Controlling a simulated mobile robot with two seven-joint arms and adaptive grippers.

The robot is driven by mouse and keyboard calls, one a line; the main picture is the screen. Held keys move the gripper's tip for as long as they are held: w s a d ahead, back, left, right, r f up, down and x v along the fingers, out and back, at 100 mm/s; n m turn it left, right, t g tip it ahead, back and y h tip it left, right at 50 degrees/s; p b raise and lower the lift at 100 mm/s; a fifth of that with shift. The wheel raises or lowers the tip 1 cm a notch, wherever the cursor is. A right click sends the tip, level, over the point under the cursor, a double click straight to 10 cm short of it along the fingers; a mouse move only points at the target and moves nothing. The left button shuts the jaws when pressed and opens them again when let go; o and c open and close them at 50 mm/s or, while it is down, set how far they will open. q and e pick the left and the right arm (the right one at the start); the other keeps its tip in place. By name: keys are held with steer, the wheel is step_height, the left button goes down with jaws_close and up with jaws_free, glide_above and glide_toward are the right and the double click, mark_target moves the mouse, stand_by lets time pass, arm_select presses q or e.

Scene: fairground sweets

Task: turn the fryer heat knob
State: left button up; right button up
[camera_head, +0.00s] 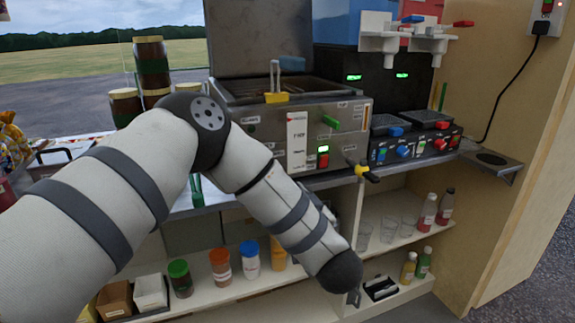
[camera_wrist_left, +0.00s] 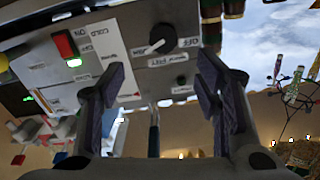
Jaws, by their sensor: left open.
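The fryer (camera_head: 350,112) stands on the counter in the head view, its front panel partly hidden by my left arm. The black heat knob (camera_wrist_left: 163,38) with a white pointer shows upside down in the left wrist view, with labels around it; in the head view my arm seems to hide it. My left gripper (camera_wrist_left: 160,82) is open and empty. Its two fingers appear either side of the knob's line, apart from it in the picture. In the head view the left gripper is mostly hidden behind my forearm. My right gripper is in neither view.
The red switch (camera_head: 323,149) with a green light sits right of the knob area. Jars and bottles (camera_head: 249,261) stand on the shelf below. A hob (camera_head: 410,143) is to the right.

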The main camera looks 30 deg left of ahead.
arm_select(q)
steer(key=x, duration=1.1)
steer(key=shift+a+b, duration=0.45)
steer(key=c, duration=1.2)
